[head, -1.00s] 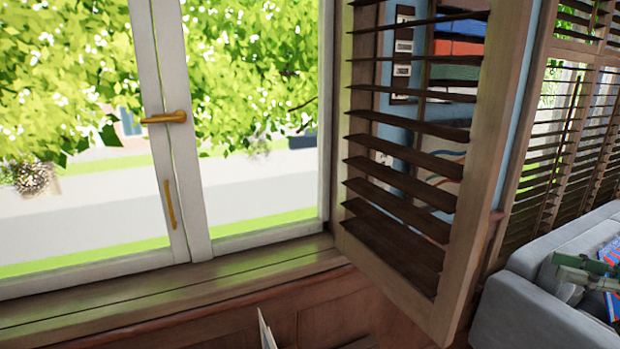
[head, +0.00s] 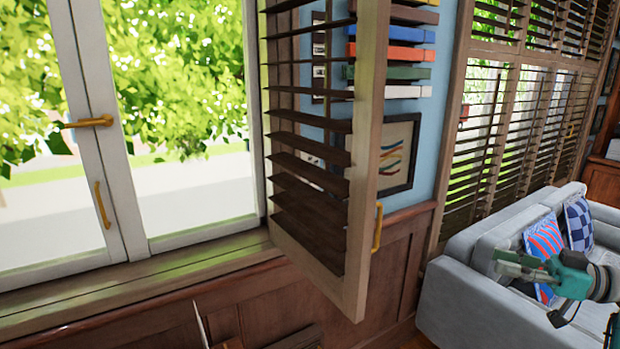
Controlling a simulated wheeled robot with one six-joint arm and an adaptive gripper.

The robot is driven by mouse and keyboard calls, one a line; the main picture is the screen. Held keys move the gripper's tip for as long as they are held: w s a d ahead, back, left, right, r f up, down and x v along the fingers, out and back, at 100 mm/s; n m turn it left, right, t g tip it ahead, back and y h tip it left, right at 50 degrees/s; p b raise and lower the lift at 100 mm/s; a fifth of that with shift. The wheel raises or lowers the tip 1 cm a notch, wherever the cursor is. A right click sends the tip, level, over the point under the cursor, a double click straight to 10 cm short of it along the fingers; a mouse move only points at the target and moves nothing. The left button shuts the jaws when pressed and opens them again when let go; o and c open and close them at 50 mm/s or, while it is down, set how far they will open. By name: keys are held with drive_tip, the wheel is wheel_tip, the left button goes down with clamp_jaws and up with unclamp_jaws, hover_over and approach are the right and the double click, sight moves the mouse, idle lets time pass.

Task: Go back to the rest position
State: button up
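Part of my arm shows at the lower right of the head view, with teal and grey joints in front of the grey sofa. What looks like my gripper (head: 508,263) is the small grey-green end pointing left. It is too small to tell whether its fingers are open or shut. I see nothing held in it. It overlaps the sofa in the picture, and I cannot tell the distance between them.
A slatted wooden shutter (head: 365,150) stands swung out from the white window (head: 105,185). A grey sofa (head: 455,305) with patterned cushions (head: 580,222) is at the right. Wood panelling (head: 400,270) runs below a framed picture (head: 400,155). A little floor shows beside the sofa.

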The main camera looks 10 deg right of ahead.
drive_tip(key=w+a+f+m+t+h, duration=0.25)
drive_tip(key=a+f+m, duration=0.3)
drive_tip(key=f, duration=0.55)
drive_tip(key=w+a+f+m+t+h, duration=0.1)
drive_tip(key=w+a+f+m+h, duration=0.2)
drive_tip(key=a+f, duration=0.5)
drive_tip(key=s+a+f+m+h, duration=0.3)
drive_tip(key=s+a+f, duration=0.15)
drive_tip(key=f, duration=0.45)
drive_tip(key=s+a+f+m+h, duration=0.25)
drive_tip(key=s+f, duration=0.25)
drive_tip(key=f, duration=0.3)
drive_tip(key=s+a+f+g+h, duration=0.1)
drive_tip(key=s+a+f+h, duration=0.15)
drive_tip(key=s, duration=0.65)
drive_tip(key=s+a+f+g+h, duration=0.1)
drive_tip(key=s+a+h, duration=0.15)
drive_tip(key=s, duration=0.75)
drive_tip(key=s+a+r+n+t+y, duration=0.1)
drive_tip(key=s+a+r+n, duration=0.1)
drive_tip(key=s+r, duration=0.3)
drive_tip(key=s+a+r+n+y, duration=0.1)
drive_tip(key=s+a+r+n, duration=0.1)
drive_tip(key=s+r, duration=0.3)
drive_tip(key=s, duration=0.4)
drive_tip(key=shift+s+r+n+t, duration=0.3)
drive_tip(key=shift+r+n+t, duration=0.05)
drive_tip(key=shift+n, duration=0.05)
